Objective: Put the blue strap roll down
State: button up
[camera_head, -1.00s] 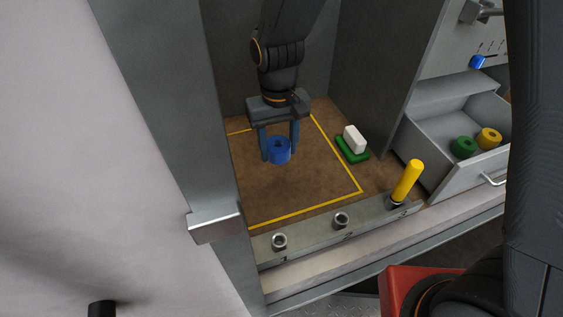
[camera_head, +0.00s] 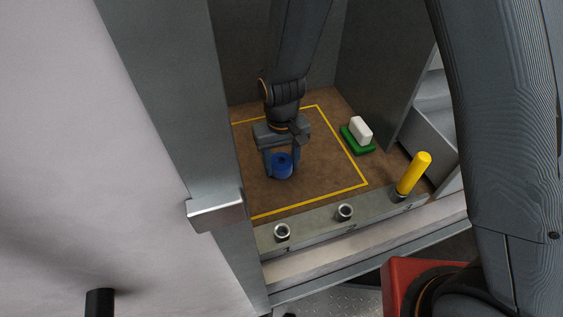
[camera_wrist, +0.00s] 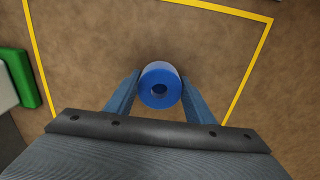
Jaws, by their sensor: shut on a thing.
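The blue strap roll (camera_head: 281,166) is a short blue cylinder with a hole in its top. It is upright between the fingers of my gripper (camera_head: 281,167), inside the yellow outline (camera_head: 343,149) on the brown surface (camera_head: 316,171). In the wrist view the roll (camera_wrist: 160,69) sits between the two fingertips of my gripper (camera_wrist: 160,88), which are shut on it. The roll is at or very near the surface; I cannot tell whether its underside touches.
A white block on a green base (camera_head: 358,148) stands right of the outline. A grey front ledge (camera_head: 316,223) has metal sockets (camera_head: 345,212) and an upright yellow cylinder (camera_head: 413,175). Grey walls (camera_head: 385,70) enclose the space. The brown surface around the roll is clear.

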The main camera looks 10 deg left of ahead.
aim_at(282, 161)
jog(key=shift+f, duration=0.1)
jog(key=o, duration=1.2)
jog(key=shift+c, duration=0.2)
notch_tip(282, 161, up, 12)
jog(key=shift+r, duration=0.2)
